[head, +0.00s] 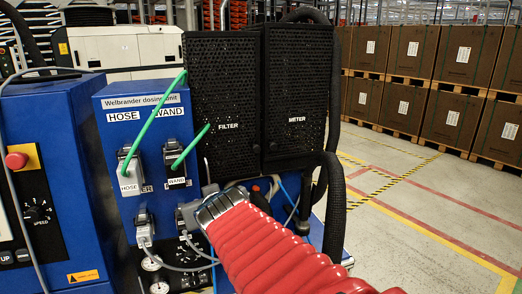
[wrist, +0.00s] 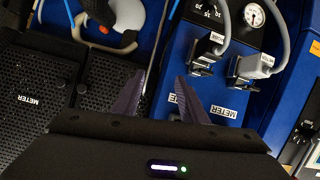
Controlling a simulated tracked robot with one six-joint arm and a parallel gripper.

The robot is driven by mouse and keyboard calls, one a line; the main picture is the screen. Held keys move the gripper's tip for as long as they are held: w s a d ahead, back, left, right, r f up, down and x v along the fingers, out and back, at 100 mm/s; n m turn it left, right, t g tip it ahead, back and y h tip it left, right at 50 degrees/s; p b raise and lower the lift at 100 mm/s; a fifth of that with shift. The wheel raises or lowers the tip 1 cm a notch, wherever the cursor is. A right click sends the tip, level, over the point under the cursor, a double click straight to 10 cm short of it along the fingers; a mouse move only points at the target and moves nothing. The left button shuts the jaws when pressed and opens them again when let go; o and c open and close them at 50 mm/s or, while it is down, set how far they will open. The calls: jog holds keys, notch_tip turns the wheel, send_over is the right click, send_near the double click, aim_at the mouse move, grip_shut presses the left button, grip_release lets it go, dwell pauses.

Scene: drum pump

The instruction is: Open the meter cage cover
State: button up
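The meter cage cover (head: 297,90) is a black perforated panel with a white METER label, upright at the right of the blue dosing unit in the head view. Its face also shows at the left of the wrist view (wrist: 28,122), with a METER label. I cannot tell whether it is latched. My gripper (wrist: 158,78) has its two dark fingers apart, with nothing visible between them. It is to the right of the cover in the wrist view, over the blue panel. In the head view the red-sleeved arm reaches below the covers and hides the fingertips.
The matching FILTER cover (head: 222,100) stands left of the meter cover. Green straps (head: 150,115), grey connectors (head: 145,228) and gauges (head: 160,287) crowd the blue panel. Open floor lies right; boxes (head: 465,55) stand on pallets behind.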

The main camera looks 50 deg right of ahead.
jog(key=d+r+t+h, duration=0.1)
jog(key=d+r+h, duration=0.25)
jog(key=d, duration=0.75)
jog(key=m+t, duration=0.2)
send_near(274, 147)
jog(key=a, duration=0.3)
jog(key=s+t, duration=0.1)
jog(key=s, duration=0.5)
jog(key=shift+d+f+t+y, duration=0.35)
jog(key=shift+d+t+y, duration=0.05)
jog(key=shift+d+y, duration=0.05)
jog(key=shift+w, duration=0.1)
jog(key=x, duration=1.3)
jog(key=shift+w+d+f, duration=0.1)
jog(key=shift+w+d, duration=0.05)
jog(key=shift+w, duration=0.1)
jog(key=shift+c, duration=0.5)
